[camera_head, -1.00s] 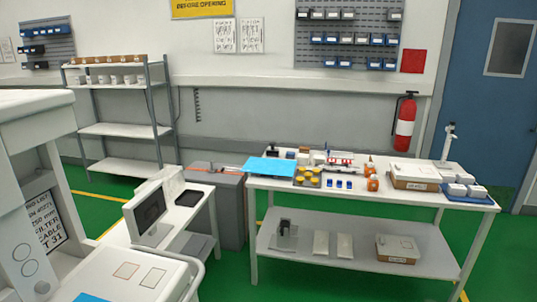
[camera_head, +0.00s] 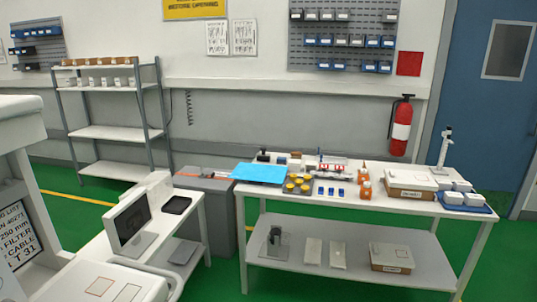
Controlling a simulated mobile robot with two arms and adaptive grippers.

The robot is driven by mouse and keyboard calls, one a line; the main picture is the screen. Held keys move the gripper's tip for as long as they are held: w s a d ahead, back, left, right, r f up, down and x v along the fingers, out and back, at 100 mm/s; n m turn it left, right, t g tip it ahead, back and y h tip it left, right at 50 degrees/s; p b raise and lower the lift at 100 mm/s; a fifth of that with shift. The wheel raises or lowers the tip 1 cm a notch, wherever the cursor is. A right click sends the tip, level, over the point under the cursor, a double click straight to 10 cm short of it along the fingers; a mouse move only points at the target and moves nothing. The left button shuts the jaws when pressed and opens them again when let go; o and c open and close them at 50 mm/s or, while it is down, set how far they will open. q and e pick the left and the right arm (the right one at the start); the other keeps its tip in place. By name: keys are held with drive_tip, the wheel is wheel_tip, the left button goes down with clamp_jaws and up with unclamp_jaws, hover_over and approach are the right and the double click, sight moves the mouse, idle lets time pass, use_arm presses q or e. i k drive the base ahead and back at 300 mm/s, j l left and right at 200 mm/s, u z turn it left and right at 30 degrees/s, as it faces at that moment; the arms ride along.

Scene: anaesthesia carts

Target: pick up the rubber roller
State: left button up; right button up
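I cannot make out a rubber roller for certain in the head view. Several small items stand close together on the white worktable (camera_head: 395,207) at the right, too small to name surely. A small black item (camera_head: 263,156) stands at its back left, behind a blue sheet (camera_head: 259,173). A tray with yellow round pieces (camera_head: 298,184) lies near the table's middle. Neither of my grippers is in view.
A white cart (camera_head: 25,130) fills the left edge. A low bench with a monitor (camera_head: 130,218) stands right of it, beside a grey cabinet (camera_head: 218,205). A shelf rack (camera_head: 120,132) is behind. Green floor (camera_head: 215,280) is clear before the worktable.

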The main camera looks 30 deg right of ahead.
sight(263, 157)
drive_tip(key=i+l, duration=0.15)
drive_tip(key=l, duration=0.2)
drive_tip(key=i+l, duration=0.2)
drive_tip(key=l, duration=0.2)
drive_tip(key=i+l, duration=0.15)
drive_tip(key=l, duration=0.2)
drive_tip(key=i+l, duration=0.15)
drive_tip(key=l, duration=0.2)
drive_tip(key=i+l+u, duration=0.1)
drive_tip(key=l, duration=0.3)
drive_tip(key=i+l, duration=0.2)
drive_tip(key=l, duration=0.15)
